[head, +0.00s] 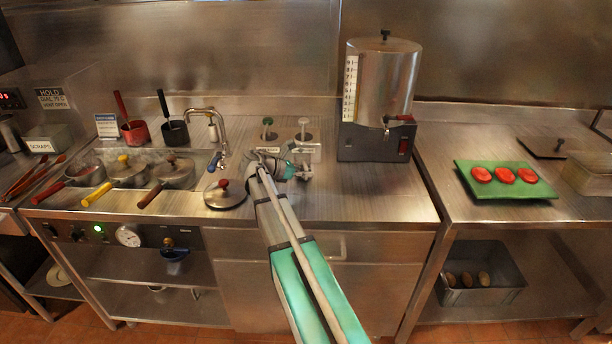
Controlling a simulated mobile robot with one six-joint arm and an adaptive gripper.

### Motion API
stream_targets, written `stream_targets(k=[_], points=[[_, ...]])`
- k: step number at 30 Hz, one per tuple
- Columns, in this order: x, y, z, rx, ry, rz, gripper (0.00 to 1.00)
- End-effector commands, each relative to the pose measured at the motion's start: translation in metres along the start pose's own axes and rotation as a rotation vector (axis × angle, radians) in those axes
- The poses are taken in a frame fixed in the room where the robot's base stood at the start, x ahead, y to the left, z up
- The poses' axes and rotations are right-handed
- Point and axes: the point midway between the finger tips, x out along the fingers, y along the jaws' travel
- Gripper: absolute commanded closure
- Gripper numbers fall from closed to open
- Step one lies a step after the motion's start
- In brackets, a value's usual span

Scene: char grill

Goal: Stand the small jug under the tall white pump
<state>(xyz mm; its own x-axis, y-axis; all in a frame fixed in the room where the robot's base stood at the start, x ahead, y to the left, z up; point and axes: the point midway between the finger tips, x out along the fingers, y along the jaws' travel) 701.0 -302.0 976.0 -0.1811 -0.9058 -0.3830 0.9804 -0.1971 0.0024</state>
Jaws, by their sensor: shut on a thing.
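My gripper (305,172) is low in front of the station, close below the white pump, and shut on a small greyish thing that I take for the small jug. My wrist and fingers cover most of it. I cannot tell whether it touches the counter or sits exactly under the spout.
A steel urn (384,85) with a tap stands right of the pumps. A round lid (225,195) lies left of my arm, near a faucet (213,125). A green board (505,181) with tomato slices lies far right. Counter between is clear.

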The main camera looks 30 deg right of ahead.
Motion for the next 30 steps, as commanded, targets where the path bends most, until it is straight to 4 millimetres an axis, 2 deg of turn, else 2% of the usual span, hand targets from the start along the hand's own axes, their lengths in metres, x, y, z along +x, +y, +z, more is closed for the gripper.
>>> stream_targets(k=[16,30], points=[[0.009,0.024,0.003,0.0,0.0,0.001,1.0],[0.011,0.024,-0.001,0.0,0.0,0.001,1.0]])
